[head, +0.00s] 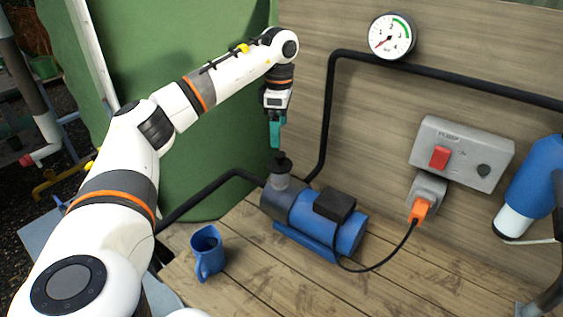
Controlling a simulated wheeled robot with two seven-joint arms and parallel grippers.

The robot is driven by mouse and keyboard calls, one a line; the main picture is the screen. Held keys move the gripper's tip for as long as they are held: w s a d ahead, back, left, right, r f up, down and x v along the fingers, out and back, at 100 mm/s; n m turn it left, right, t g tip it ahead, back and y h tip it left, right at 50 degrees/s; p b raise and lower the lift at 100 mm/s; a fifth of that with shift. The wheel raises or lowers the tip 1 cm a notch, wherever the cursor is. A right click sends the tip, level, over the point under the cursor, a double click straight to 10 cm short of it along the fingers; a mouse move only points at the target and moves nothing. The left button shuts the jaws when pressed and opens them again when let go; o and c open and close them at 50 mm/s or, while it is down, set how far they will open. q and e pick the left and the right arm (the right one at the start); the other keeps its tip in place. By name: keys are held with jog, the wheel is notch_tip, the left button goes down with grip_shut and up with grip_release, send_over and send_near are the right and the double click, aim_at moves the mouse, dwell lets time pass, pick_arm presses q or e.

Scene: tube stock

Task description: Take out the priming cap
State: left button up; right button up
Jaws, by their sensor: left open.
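The blue and dark grey pump (330,222) lies on the wooden bench. A grey neck (279,182) rises from its left end, with the black priming cap (282,163) on top. My left gripper (276,146) points down with teal fingers just above the cap. It is open, with nothing visible held in it. The fingers overlap in this view, and I cannot tell whether they touch the cap. My right gripper is out of view.
A blue jug (207,252) stands on the bench left of the pump. Black pipes (330,115) run from the pump up the wall. A gauge (391,36), a switch box (461,153) and an orange plug (420,209) are on the wall. A cable crosses the bench.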

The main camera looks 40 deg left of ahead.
aim_at(279, 154)
pick_arm(q)
notch_tip(279, 154, down, 5)
jog(key=shift+r+p, duration=0.15)
jog(key=shift+p, duration=0.3)
notch_tip(279, 154, down, 5)
jog(key=shift+w+a+r+p, duration=0.1)
jog(key=shift+a+p, duration=0.05)
jog(key=shift+p, duration=0.95)
jog(key=shift+f, duration=0.25)
jog(key=c, duration=1.1)
